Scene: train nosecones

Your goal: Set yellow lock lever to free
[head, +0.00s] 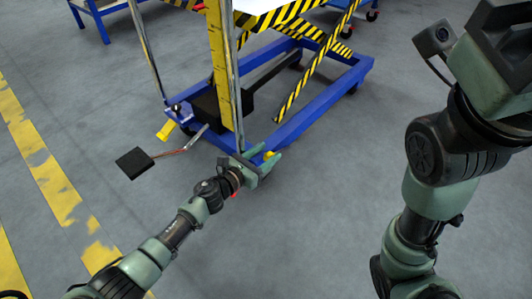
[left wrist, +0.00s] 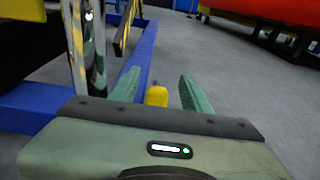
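A yellow lock lever (head: 269,155) sits low at the near right corner of the blue lift-cart base (head: 318,108). In the left wrist view the lever (left wrist: 157,95) is a short, rounded yellow piece. My left gripper (head: 268,152) is open at this corner, its green fingers on either side of the lever. In the left wrist view a gap shows between the lever and each finger of the left gripper (left wrist: 159,78). The lever's lower part is hidden behind the gripper body. My right arm rises on the right of the head view; its gripper fingers are not visible.
A yellow upright and chrome pole (head: 237,75) stand close beside my left gripper. Another yellow lever (head: 166,130) is at the cart's left corner, near a black pedal (head: 134,163). Grey floor is open to the right of the cart.

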